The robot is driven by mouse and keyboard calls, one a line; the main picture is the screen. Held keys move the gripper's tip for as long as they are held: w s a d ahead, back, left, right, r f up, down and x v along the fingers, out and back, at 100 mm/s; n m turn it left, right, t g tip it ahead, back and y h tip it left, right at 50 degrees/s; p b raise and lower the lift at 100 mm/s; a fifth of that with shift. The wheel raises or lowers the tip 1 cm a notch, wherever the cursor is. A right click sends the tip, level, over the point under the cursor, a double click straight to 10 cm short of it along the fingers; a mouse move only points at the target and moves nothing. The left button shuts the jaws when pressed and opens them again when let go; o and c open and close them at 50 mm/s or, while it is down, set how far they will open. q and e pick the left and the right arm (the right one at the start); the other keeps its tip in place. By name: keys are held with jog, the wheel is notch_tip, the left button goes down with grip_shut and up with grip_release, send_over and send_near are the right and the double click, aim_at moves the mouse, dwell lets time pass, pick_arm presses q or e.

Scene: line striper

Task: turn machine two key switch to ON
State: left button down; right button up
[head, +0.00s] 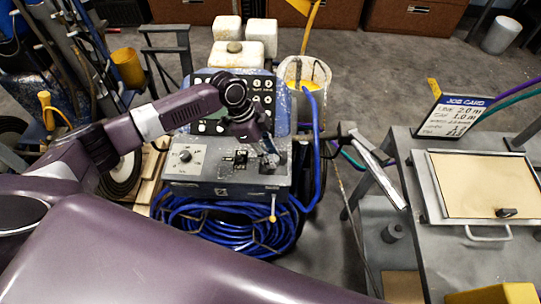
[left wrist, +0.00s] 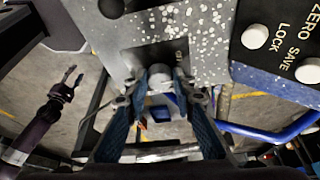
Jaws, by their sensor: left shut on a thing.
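The machine's control box (head: 220,190) stands in the middle of the head view, with a dial at left and small switches in the middle. My left gripper (head: 270,160) reaches down onto the right end of its top. In the left wrist view my left gripper (left wrist: 158,90) is shut on a small grey cylindrical part, the key switch (left wrist: 160,72), on a dark plate. The fingers hide much of it, and I cannot read its setting. My right gripper (left wrist: 70,80) shows at the left of the left wrist view, open and empty, away from the box.
A speckled keypad panel (head: 205,100) rises behind the box. A blue hose (head: 230,225) lies coiled below it. At right stands a grey bench (head: 430,240) with a framed tan board (head: 485,180) and a job card (head: 460,115). A bucket (head: 305,75) stands behind.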

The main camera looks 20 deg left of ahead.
pick_arm(q)
jog(key=m+b, duration=0.1)
jog(key=m, duration=0.1)
jog(key=m+g, duration=0.1)
jog(key=m+g+b, duration=0.1)
jog(key=m, duration=0.1)
jog(key=shift+w+m+b, duration=0.25)
jog(key=shift+m+b, duration=0.05)
jog(key=shift+y, duration=0.3)
jog(key=c, duration=1.6)
grip_release()
jog(key=v, duration=1.2)
jog(key=shift+f, duration=0.1)
